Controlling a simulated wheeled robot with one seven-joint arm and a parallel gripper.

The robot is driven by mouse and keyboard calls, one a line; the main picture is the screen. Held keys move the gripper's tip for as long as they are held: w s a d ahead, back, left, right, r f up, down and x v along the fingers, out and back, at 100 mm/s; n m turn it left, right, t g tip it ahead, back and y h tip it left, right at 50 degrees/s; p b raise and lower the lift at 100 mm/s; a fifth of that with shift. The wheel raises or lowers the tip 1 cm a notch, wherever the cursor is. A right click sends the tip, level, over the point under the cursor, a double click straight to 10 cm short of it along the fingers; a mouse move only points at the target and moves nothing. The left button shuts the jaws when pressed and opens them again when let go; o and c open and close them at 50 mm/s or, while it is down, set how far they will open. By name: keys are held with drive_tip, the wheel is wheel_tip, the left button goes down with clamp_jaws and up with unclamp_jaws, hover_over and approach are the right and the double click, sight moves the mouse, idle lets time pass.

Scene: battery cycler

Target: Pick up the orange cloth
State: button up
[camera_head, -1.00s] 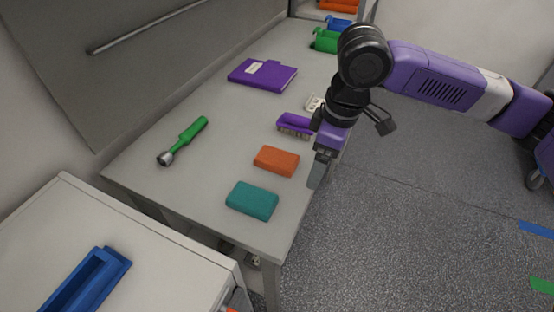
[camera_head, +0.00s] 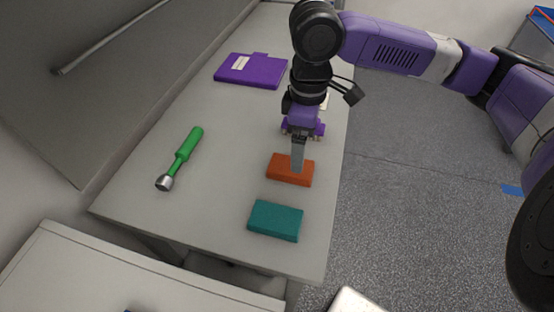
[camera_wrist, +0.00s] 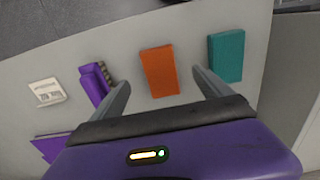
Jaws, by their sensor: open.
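The orange cloth (camera_head: 283,172) is a flat folded block lying on the grey table. In the head view my gripper (camera_head: 298,168) is over it and hides part of its far side. In the wrist view the orange cloth (camera_wrist: 159,71) lies ahead of my gripper (camera_wrist: 160,88), between the lines of the two spread fingers. The fingers are open with nothing between them. The head view does not show clearly how high the fingertips are above the cloth.
A teal cloth (camera_head: 275,221) lies close by, nearer the table's front edge. A green-handled tool (camera_head: 184,154) lies to the left. A purple notebook (camera_head: 251,71) lies farther back. A purple brush-like object (camera_wrist: 95,82) and a white label card (camera_wrist: 47,92) lie beside the cloth.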

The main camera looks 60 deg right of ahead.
drive_tip(key=shift+w+f, duration=0.1)
drive_tip(key=shift+f, duration=0.2)
drive_tip(key=shift+w+f, duration=0.1)
drive_tip(key=shift+f, duration=3.5)
drive_tip(key=c, duration=1.4)
drive_tip(key=shift+c, duration=0.3)
drive_tip(key=shift+r, duration=0.15)
wheel_tip(320, 180, up, 20)
drive_tip(key=shift+p, duration=0.4)
